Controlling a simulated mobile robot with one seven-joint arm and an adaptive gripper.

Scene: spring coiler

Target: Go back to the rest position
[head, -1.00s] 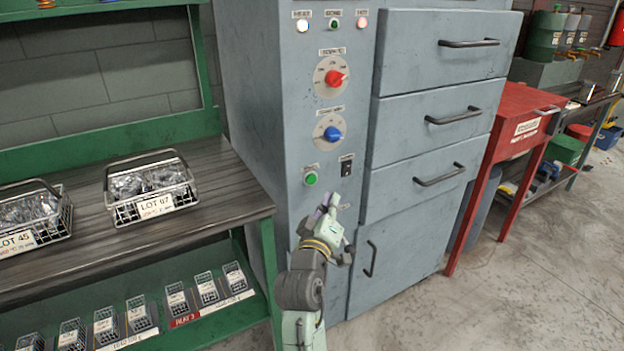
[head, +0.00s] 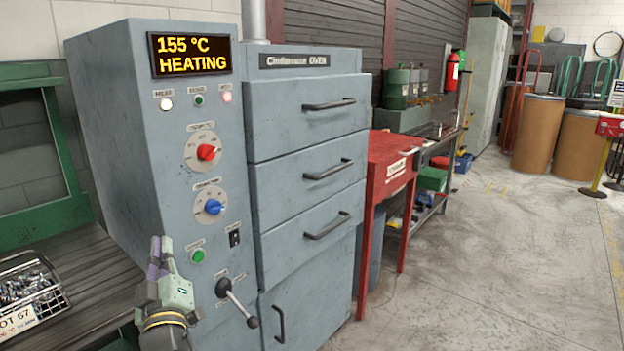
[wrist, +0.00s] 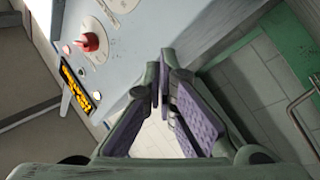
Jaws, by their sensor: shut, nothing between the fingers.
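My gripper (head: 160,257) is in front of the lower left part of the grey oven's (head: 160,130) control panel, pointing up. Its purple-padded fingers (wrist: 163,95) are together in the wrist view, with nothing between them. The oven display (head: 192,54) reads 155 °C HEATING. Below it are a red knob (head: 206,152), a blue knob (head: 213,207), a green button (head: 198,256) and a lever with a black ball end (head: 252,322). The gripper is left of the lever and apart from it. The wrist view also shows the red knob (wrist: 90,42) and the display (wrist: 76,92).
A wire basket of metal parts (head: 30,295) sits on the bench at the left, near my gripper. The oven drawers (head: 310,105) are shut. A red table (head: 385,165) stands right of the oven. The floor (head: 480,270) at the right is clear.

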